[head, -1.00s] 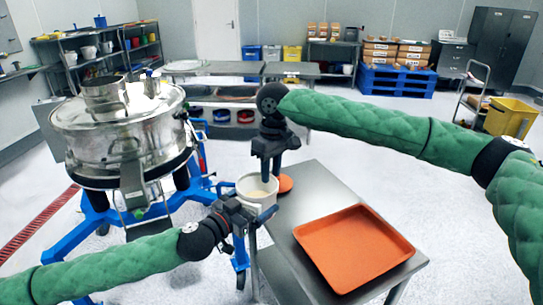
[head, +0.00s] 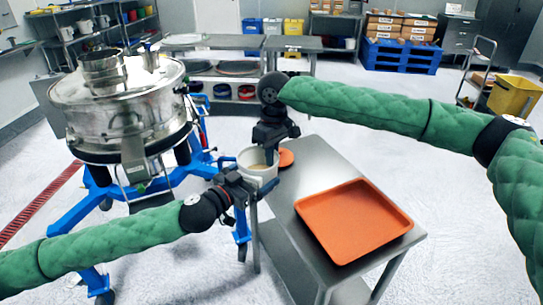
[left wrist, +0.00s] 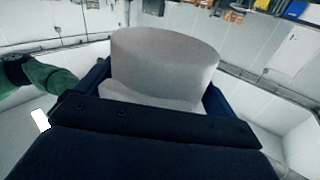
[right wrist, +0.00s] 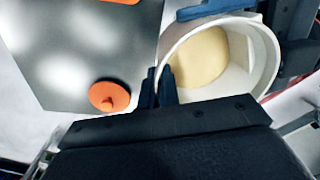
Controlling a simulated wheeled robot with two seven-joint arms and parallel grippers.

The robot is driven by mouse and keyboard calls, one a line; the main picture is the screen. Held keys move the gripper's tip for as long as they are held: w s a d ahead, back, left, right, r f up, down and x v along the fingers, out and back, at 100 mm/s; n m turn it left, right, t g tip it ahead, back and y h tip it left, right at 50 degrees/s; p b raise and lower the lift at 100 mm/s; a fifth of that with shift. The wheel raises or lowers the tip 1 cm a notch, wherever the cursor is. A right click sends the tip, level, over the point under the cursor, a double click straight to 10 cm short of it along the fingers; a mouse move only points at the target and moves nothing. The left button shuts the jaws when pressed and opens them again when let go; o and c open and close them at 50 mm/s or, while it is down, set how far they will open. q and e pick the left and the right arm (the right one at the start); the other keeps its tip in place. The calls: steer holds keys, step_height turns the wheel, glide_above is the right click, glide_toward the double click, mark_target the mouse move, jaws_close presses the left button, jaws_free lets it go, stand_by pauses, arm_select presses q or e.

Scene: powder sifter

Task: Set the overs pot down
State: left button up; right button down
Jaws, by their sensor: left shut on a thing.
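The white overs pot (head: 257,172) is upright, with pale cream powder inside that shows in the right wrist view (right wrist: 200,60). My left gripper (head: 236,183) is shut on the pot's side, and the pot fills the space between its fingers in the left wrist view (left wrist: 160,65). The pot is at the left edge of the steel table (head: 300,165); whether its base touches anything is hidden. My right gripper (right wrist: 160,86) points down beside the pot's rim, its fingers close together. An orange lid with a knob (right wrist: 109,96) lies on the table beside the pot.
An orange tray (head: 354,220) covers the near part of the table. The steel sifter (head: 120,105) on its blue wheeled frame (head: 80,225) stands to the left. Bare tabletop lies between the lid and the tray.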

arm_select(q)
steer(key=o, duration=0.9)
